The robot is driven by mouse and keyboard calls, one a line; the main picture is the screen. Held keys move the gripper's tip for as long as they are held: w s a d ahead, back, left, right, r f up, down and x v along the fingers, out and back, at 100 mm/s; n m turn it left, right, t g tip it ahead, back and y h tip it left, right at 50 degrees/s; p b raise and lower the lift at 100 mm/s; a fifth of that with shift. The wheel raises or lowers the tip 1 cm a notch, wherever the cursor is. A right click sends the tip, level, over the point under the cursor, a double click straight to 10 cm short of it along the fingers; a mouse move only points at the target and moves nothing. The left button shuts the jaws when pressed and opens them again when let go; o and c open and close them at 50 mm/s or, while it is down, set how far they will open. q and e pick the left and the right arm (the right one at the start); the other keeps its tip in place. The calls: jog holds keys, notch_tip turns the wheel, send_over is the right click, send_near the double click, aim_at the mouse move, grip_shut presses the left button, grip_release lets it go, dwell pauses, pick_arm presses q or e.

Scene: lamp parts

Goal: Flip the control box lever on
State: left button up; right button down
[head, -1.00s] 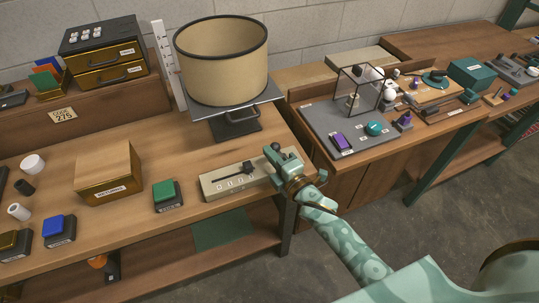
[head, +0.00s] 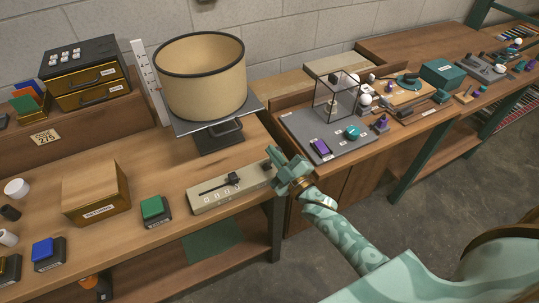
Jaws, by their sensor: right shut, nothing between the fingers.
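The control box is a long cream box (head: 210,199) lying near the front edge of the wooden bench, with a row of small marks on its face. Its black lever (head: 233,179) sits toward the right part of a dark slot in the top. My right gripper (head: 272,154) is shut and empty at the right end of the box, apart from the lever. It covers part of that end, and I cannot tell whether it touches the box. My left gripper is not in view.
A large beige drum (head: 200,82) stands on a plate behind the box. A green-topped block (head: 152,207) and a wooden box (head: 96,192) are to the left. A grey board (head: 300,133) with a wire-frame cube is on the right bench.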

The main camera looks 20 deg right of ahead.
jog(key=shift+d+f+m, duration=0.1)
jog(key=shift+d+m, duration=0.25)
jog(key=shift+m, duration=0.25)
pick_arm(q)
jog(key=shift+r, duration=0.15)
